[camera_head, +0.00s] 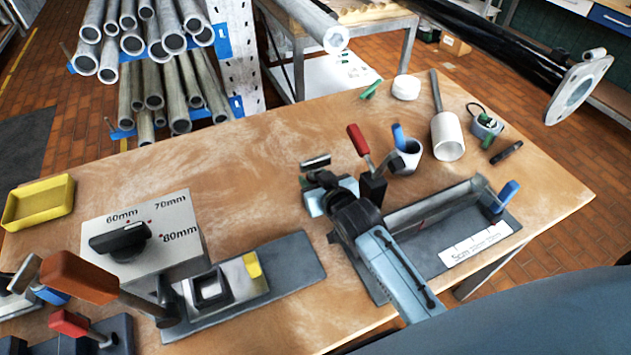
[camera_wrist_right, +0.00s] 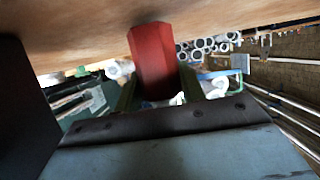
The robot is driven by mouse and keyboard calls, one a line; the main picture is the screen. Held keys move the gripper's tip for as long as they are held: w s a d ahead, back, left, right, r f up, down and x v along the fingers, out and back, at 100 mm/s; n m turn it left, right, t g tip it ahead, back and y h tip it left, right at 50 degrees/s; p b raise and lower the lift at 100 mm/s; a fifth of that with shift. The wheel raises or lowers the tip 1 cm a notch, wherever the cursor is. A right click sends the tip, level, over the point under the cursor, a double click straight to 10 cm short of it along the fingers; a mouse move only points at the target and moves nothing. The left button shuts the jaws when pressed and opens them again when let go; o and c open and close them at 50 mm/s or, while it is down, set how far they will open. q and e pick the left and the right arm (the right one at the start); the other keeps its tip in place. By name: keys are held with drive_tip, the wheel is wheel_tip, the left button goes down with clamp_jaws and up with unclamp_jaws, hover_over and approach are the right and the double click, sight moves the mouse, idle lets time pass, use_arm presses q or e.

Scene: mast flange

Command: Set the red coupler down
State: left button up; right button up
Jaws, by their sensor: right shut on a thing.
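My right gripper (camera_head: 320,184) is over the middle of the wooden table in the head view, its arm coming in from the lower right. In the right wrist view the red coupler (camera_wrist_right: 153,60) is a red, flat-sided block between the fingers, and the gripper is shut on it. The coupler reaches up to the edge of the wooden surface in that view. I cannot tell whether it touches the wood. I cannot make out the coupler in the head view, where the gripper hides it. My left gripper is not in view.
A red-handled clamp (camera_head: 358,140) and a cup with a blue handle (camera_head: 406,158) stand close right of the gripper. A grey fixture with a ruler label (camera_head: 475,245) lies right. A grey dial box (camera_head: 150,235) and yellow tray (camera_head: 40,200) stand left. Bare wood lies between.

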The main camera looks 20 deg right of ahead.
drive_tip(key=shift+f, duration=0.15)
drive_tip(key=shift+f, duration=0.15)
drive_tip(key=o, duration=1.2)
drive_tip(key=shift+o, duration=0.2)
